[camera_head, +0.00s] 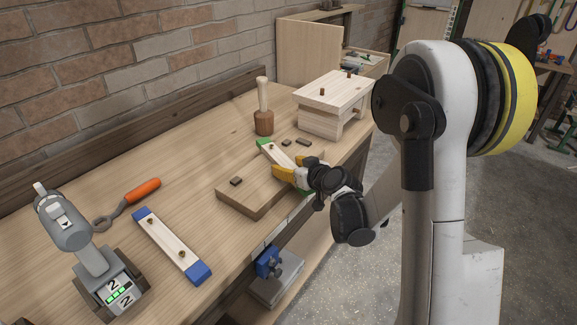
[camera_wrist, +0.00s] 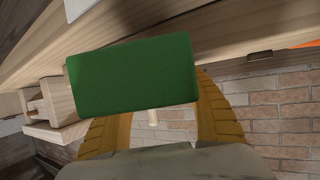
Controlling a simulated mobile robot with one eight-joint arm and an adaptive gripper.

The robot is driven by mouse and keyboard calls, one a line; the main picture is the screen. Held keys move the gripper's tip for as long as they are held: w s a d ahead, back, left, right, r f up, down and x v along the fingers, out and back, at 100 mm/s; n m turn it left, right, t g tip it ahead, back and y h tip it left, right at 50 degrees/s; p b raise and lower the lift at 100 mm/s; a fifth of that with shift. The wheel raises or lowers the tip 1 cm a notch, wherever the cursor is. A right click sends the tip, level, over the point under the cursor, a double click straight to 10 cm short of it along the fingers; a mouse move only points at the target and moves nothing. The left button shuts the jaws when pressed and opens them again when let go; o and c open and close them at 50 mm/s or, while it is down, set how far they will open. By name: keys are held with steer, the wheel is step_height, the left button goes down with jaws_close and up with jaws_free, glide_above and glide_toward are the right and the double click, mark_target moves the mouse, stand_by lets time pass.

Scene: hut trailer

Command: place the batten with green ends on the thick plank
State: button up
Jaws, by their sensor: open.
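The batten with green ends (camera_head: 274,152) lies across the far part of the thick plank (camera_head: 245,197), seemingly on its top; small dark pieces sit beside it. In the wrist view a green end (camera_wrist: 132,76) fills the space in front of the spread fingers. Whether the fingers touch it, I cannot tell.
A batten with blue ends (camera_head: 170,245), an orange-handled tool (camera_head: 130,202) and a grey cordless drill (camera_head: 65,222) are on the left of the bench. A mallet (camera_head: 263,115) and a wooden box (camera_head: 330,100) stand behind the plank. A blue clamp (camera_head: 268,263) is at the front edge.

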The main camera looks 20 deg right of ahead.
steer(key=p+v, duration=0.3)
steer(key=v, duration=0.9)
steer(key=s+a+r+g, duration=0.4)
steer(key=s+a, duration=0.3)
steer(key=s, duration=0.1)
steer(key=s+r+m+g+h, duration=0.2)
steer(key=s+h, duration=0.1)
steer(key=s, duration=1)
steer(key=shift+s+d+r+m, duration=0.25)
steer(key=shift+d+r+m, duration=0.05)
steer(key=shift+a, duration=0.1)
